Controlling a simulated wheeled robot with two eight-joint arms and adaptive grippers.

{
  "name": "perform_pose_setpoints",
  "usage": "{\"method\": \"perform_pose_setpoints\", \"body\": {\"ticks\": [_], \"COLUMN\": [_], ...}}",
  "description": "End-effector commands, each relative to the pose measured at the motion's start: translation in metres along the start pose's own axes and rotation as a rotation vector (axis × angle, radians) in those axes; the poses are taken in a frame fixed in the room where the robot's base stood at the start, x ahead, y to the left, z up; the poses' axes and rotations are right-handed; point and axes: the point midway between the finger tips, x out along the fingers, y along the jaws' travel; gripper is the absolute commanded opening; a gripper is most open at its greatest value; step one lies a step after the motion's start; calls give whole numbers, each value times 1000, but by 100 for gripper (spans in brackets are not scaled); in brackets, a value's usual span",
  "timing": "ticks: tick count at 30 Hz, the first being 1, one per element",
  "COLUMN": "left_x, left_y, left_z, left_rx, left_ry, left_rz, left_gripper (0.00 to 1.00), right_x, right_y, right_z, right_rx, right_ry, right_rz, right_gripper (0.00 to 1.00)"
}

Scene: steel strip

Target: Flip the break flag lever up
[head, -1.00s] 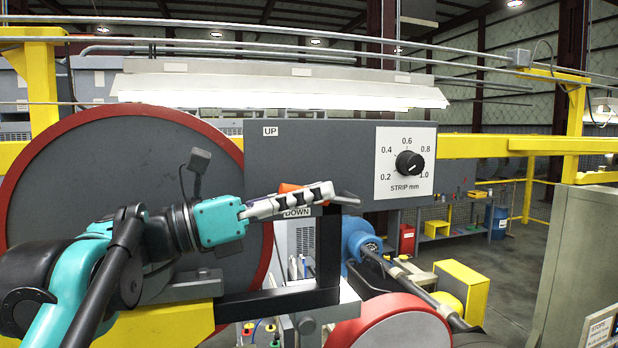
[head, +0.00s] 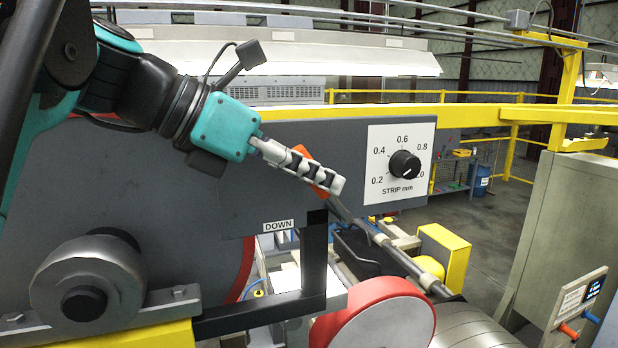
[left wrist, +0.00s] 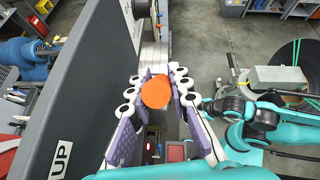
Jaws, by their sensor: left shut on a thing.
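The orange break flag lever (head: 322,186) shows in the head view at the lower edge of the grey panel (head: 230,165), above and right of the DOWN label (head: 278,225). My left gripper (head: 325,180) reaches down to it from the upper left and is shut on it, hiding part of it. In the left wrist view, the orange end (left wrist: 157,93) sits between the two purple and white fingers. The UP label (left wrist: 62,155) shows in the left wrist view; my arm covers its place in the head view. My right gripper is not visible.
A strip dial (head: 404,164) is on the panel just right of the gripper. A black frame post (head: 314,262) stands below, with a red-rimmed roll (head: 380,318) beside it. A grey cabinet (head: 565,190) stands at the right.

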Motion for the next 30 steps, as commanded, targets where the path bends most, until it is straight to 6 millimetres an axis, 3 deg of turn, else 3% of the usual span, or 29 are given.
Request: {"method": "perform_pose_setpoints", "body": {"ticks": [19, 20, 21, 30], "left_x": [2, 2, 2, 1], "left_y": [0, 0, 0, 0], "left_z": [3, 3, 3, 3], "left_rx": [3, 3, 3, 3], "left_ry": [39, 39, 39, 39], "left_rz": [7, 7, 7, 7], "left_gripper": [0, 26, 37, 40], "right_x": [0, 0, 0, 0], "right_y": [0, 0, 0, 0], "right_z": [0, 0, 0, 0], "right_rx": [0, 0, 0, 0], "right_ry": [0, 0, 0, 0], "right_rz": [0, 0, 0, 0], "right_gripper": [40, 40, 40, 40]}}
